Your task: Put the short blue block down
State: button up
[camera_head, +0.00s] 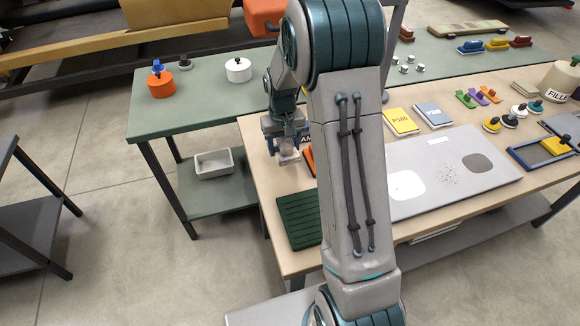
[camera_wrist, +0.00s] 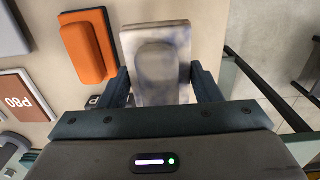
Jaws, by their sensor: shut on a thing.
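My gripper (camera_head: 284,140) is over the left end of the wooden table (camera_head: 262,187). In the wrist view its two dark fingers (camera_wrist: 160,72) are shut on a short block (camera_wrist: 150,38) with a raised rounded middle. The held block looks pale grey-white with brownish smudges, not clearly blue; in the head view it shows as a small pale shape (camera_head: 288,157) under the fingers. I cannot tell whether it touches the tabletop.
An orange block (camera_wrist: 92,48) lies on the table beside the held block. A P80 sheet (camera_wrist: 22,95) lies near it. A ribbed green mat (camera_head: 298,220) is at the front left corner. The table's edge is close on the gripper's other side.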

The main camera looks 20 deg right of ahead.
jog(key=d+r+b, duration=0.1)
jog(key=d, duration=0.1)
jog(key=s+d+r+b, duration=0.1)
jog(key=d+b, duration=0.1)
jog(key=d, duration=0.1)
jog(key=d+r+b, duration=0.1)
jog(key=d, duration=0.2)
jog(key=shift+s+d+r, duration=0.15)
jog(key=shift+s+d, duration=0.1)
jog(key=shift+s, duration=0.15)
jog(key=shift+s+d+r+b, duration=0.1)
jog(key=shift+d+r+b, duration=0.1)
jog(key=shift+b, duration=0.1)
jog(key=p, duration=0.2)
send_over(278, 173)
notch_tip(278, 173, down, 6)
jog(key=shift+d+f, duration=0.1)
jog(key=shift+f, duration=2.15)
jog(key=shift+f, duration=0.1)
jog(key=shift+f, duration=0.15)
jog(key=o, duration=1)
